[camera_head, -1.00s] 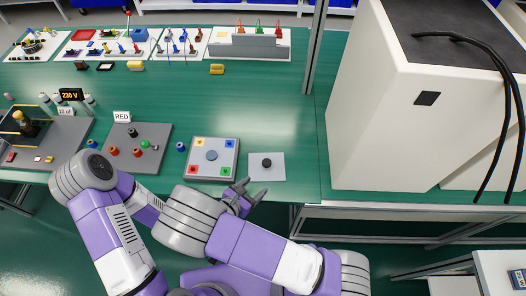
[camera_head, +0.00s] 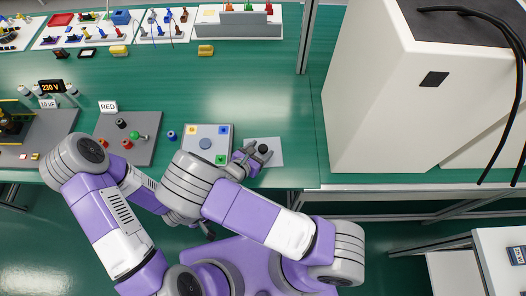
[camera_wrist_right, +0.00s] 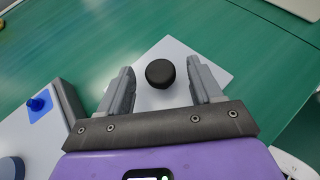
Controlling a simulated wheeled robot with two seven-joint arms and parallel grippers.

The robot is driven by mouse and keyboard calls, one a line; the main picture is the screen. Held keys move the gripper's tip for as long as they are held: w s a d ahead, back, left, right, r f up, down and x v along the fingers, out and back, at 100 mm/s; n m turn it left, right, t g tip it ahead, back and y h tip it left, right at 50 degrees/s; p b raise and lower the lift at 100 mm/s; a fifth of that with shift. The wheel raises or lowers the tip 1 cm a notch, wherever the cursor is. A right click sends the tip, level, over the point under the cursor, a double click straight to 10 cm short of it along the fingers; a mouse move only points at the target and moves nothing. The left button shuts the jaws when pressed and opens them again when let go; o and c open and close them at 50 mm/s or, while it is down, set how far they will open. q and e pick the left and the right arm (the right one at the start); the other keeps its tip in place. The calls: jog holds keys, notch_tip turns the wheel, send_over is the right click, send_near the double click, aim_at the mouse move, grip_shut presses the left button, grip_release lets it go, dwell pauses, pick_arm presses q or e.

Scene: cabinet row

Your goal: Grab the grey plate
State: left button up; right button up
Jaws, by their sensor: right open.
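The grey plate (camera_head: 276,157) is a flat, light grey square with a round black knob (camera_head: 263,149). It lies on the green bench near the front edge. My right gripper (camera_head: 260,151) is open over the plate. In the right wrist view, the plate (camera_wrist_right: 213,76) lies beneath the right gripper (camera_wrist_right: 160,67), and the knob (camera_wrist_right: 160,74) shows between its two separated fingers. Nothing is held; the height of the fingertips above the plate is unclear. My left gripper is mostly hidden behind my right arm; only a small dark part shows.
A grey panel with coloured squares (camera_head: 223,134) stands just left of the plate. Left of it are a blue knob (camera_head: 172,135) and a dark grey board (camera_head: 150,152). A large white cabinet (camera_head: 375,110) stands on the right. The bench behind the plate is clear.

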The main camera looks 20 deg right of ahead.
grip_shut()
jog(key=shift+r, duration=0.1)
